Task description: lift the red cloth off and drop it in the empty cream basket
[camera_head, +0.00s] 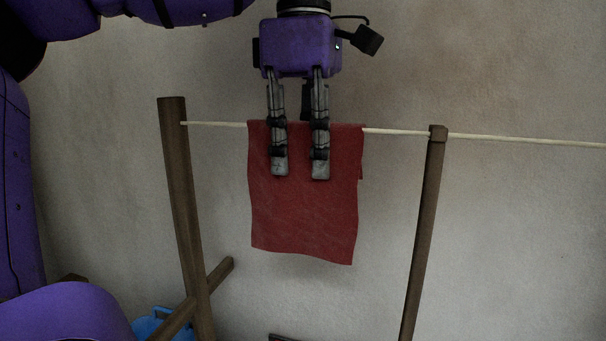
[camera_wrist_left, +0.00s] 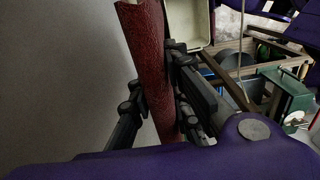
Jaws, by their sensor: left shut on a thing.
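The red cloth (camera_head: 303,222) hangs folded over a pale line between two wooden posts. My left gripper (camera_head: 299,170) comes down from above and is shut on the cloth near the line, with two fingers showing on its front face. In the left wrist view the cloth (camera_wrist_left: 152,55) runs between the fingers of the left gripper (camera_wrist_left: 160,95). A cream container (camera_wrist_left: 200,20), likely the basket, shows partly at the top of that view; the visible part of its inside looks bare. My right gripper is not in view.
The line (camera_head: 500,138) runs from the left post (camera_head: 178,190) past the right post (camera_head: 424,220). A slanted brace (camera_head: 220,275) and a blue object (camera_head: 158,322) are low at left. The wall is behind. A green object (camera_wrist_left: 283,98) stands at right in the wrist view.

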